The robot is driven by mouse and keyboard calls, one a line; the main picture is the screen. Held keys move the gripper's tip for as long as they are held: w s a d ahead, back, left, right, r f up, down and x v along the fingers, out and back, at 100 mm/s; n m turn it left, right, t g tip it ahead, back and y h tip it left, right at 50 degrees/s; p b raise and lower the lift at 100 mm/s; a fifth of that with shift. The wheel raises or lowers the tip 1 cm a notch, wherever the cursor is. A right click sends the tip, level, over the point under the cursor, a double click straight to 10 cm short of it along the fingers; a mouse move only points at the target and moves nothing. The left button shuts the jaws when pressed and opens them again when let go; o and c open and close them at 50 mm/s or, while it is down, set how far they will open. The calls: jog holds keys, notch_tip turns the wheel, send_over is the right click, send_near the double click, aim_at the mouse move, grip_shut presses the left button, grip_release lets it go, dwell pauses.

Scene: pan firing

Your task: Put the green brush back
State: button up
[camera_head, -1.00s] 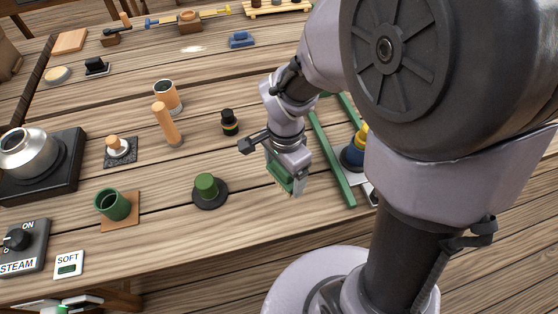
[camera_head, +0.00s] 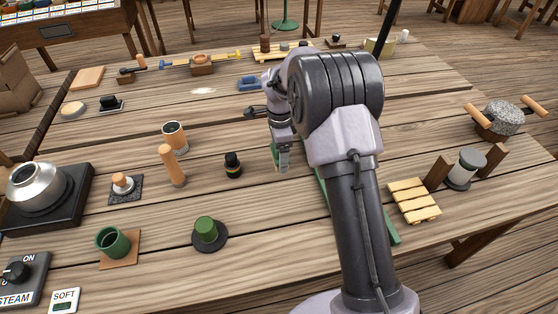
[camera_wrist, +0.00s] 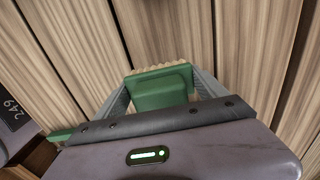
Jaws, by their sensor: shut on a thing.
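The green brush (camera_wrist: 160,88) is between the two fingers of my gripper (camera_wrist: 163,85) in the wrist view, with its pale bristles showing along the far edge. My gripper is shut on its green body. In the head view, my gripper (camera_head: 279,160) hangs over the table (camera_head: 260,205), and a bit of the green brush shows at its left side. I cannot tell how high the brush is above the wood. A long green bar (camera_head: 391,235) lies on the table, largely hidden behind my arm.
A green-topped dark disc (camera_head: 208,234), a small black jar (camera_head: 233,165) and an orange peg (camera_head: 172,166) stand left of my gripper. A slatted wooden rack (camera_head: 414,201) is right of my arm. Bare wood lies below my gripper.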

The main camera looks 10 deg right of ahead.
jog(key=shift+w+f, duration=0.15)
jog(key=shift+w, duration=0.35)
notch_tip(320, 180, down, 4)
jog(key=shift+r+b, duration=0.25)
jog(key=shift+b, duration=0.9)
jog(key=shift+r, duration=0.2)
jog(key=shift+f, duration=0.15)
jog(key=o, duration=1.1)
